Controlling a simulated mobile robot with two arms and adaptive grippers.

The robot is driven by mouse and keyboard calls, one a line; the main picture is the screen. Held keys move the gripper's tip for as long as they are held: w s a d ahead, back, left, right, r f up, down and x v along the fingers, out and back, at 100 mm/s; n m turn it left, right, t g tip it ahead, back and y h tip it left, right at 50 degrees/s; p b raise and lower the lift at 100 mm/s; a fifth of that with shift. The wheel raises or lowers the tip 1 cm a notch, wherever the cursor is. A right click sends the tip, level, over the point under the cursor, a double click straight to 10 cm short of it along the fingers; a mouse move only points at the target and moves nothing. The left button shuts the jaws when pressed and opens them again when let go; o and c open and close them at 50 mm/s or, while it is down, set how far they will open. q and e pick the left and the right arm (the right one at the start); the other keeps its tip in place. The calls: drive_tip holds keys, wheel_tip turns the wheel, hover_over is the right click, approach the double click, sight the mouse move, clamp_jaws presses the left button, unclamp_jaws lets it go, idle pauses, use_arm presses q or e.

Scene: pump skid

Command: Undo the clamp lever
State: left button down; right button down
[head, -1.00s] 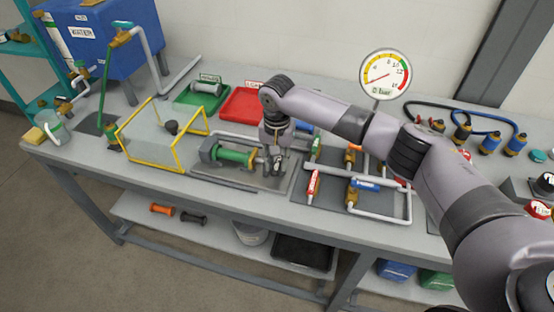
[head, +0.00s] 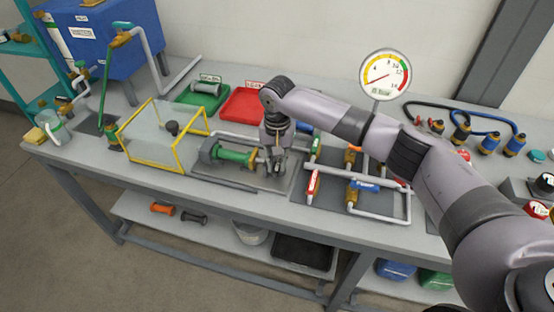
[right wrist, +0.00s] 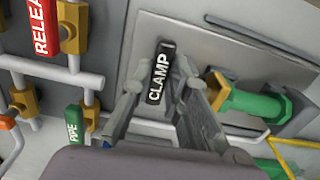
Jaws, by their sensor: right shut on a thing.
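The clamp lever (right wrist: 160,74) is a black handle marked CLAMP in the right wrist view. It lies between the fingers of my right gripper (head: 277,171), which is shut on it. In the head view my gripper hides most of the lever. Beside it, the green cylinder (head: 235,157) with brass and dark end pieces lies on a grey plate (head: 212,171). The cylinder also shows in the right wrist view (right wrist: 255,103). My left gripper is not in view.
A yellow-framed clear guard (head: 150,138) stands left of the cylinder. Right of my gripper are pipes with a red-handled valve (head: 313,186) and a blue-handled valve (head: 364,185). Green and red trays (head: 242,104) lie behind. The gauge (head: 385,75) stands at the back.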

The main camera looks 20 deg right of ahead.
drive_tip(key=n+p, duration=0.3)
drive_tip(key=p, duration=0.1)
drive_tip(key=shift+s+d+r+n, duration=0.25)
drive_tip(key=shift+d+n, duration=0.05)
drive_tip(key=shift+d, duration=0.1)
drive_tip(key=shift+d+n+p, duration=0.2)
drive_tip(key=shift+n+p, duration=0.45)
drive_tip(key=shift+n, duration=0.25)
drive_tip(key=n, duration=0.1)
drive_tip(key=n+p, duration=0.1)
drive_tip(key=shift+d+f+n, duration=0.1)
drive_tip(key=shift+d+n, duration=0.2)
drive_tip(key=shift+d, duration=0.05)
drive_tip(key=shift+w+d+n+p, duration=0.15)
drive_tip(key=shift+n+p, duration=0.3)
drive_tip(key=shift+n, duration=0.55)
drive_tip(key=n, duration=0.2)
drive_tip(key=shift+w+d+f+n, duration=0.1)
drive_tip(key=shift+d+n, duration=0.2)
drive_tip(key=shift+d, duration=0.1)
drive_tip(key=n, duration=0.3)
drive_tip(key=w+n, duration=0.1)
drive_tip(key=shift+d+n, duration=0.4)
drive_tip(key=c, duration=1.8)
unclamp_jaws()
